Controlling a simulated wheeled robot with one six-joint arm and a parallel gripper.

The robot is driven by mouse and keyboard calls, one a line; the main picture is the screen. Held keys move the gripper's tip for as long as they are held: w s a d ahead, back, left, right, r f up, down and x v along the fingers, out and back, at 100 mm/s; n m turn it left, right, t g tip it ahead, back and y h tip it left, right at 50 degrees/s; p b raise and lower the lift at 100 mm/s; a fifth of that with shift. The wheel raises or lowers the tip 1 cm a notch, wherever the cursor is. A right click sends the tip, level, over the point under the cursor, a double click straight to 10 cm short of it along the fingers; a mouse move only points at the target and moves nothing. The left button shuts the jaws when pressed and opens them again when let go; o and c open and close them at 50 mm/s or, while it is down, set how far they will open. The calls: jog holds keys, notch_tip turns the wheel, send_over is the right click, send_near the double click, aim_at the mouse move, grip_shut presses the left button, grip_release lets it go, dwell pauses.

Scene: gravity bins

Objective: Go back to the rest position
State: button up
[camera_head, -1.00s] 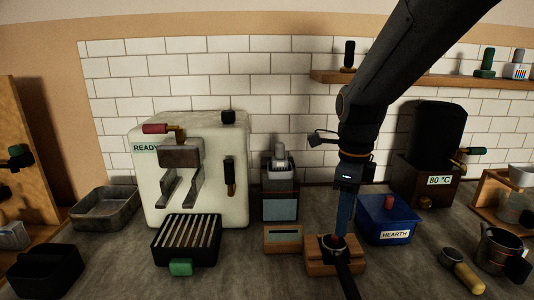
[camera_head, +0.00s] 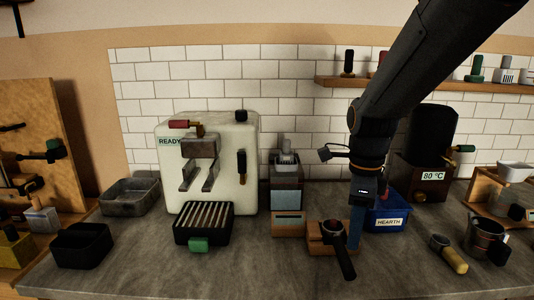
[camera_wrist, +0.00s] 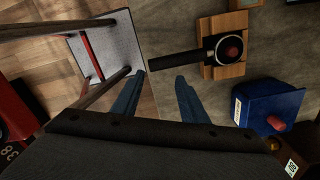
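My gripper (camera_head: 356,232) hangs downward from the arm in the head view, in front of the blue HEARTH box (camera_head: 380,222). In the wrist view my gripper (camera_wrist: 160,82) shows two blue fingers spread apart with nothing between them. A portafilter (camera_head: 333,233) with a black handle rests on a wooden stand (camera_head: 316,240), just left of the fingers in the head view. The portafilter (camera_wrist: 228,48) also shows beyond the fingertips in the wrist view, apart from them. The blue box (camera_wrist: 270,103) lies to the right there.
A white coffee machine (camera_head: 220,130) with a slatted drip tray (camera_head: 203,222) stands left of centre, a grinder (camera_head: 286,180) beside it. A milk pitcher (camera_head: 485,236) and a yellow-handled tool (camera_head: 449,254) lie at right. A red-framed platform (camera_wrist: 105,50) stands on the floor.

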jog(key=n, duration=0.1)
jog(key=s+f+n, duration=0.1)
jog(key=n, duration=0.1)
jog(key=f+n, duration=0.1)
jog(key=n, duration=0.1)
jog(key=shift+s+f, duration=0.25)
jog(key=shift+s, duration=0.15)
jog(key=s+f+n+t, duration=0.1)
jog(key=s+f+n, duration=0.5)
jog(key=n, duration=1.1)
jog(key=shift+s+f, duration=0.25)
jog(key=shift+s, duration=0.05)
jog(key=shift+a, duration=0.1)
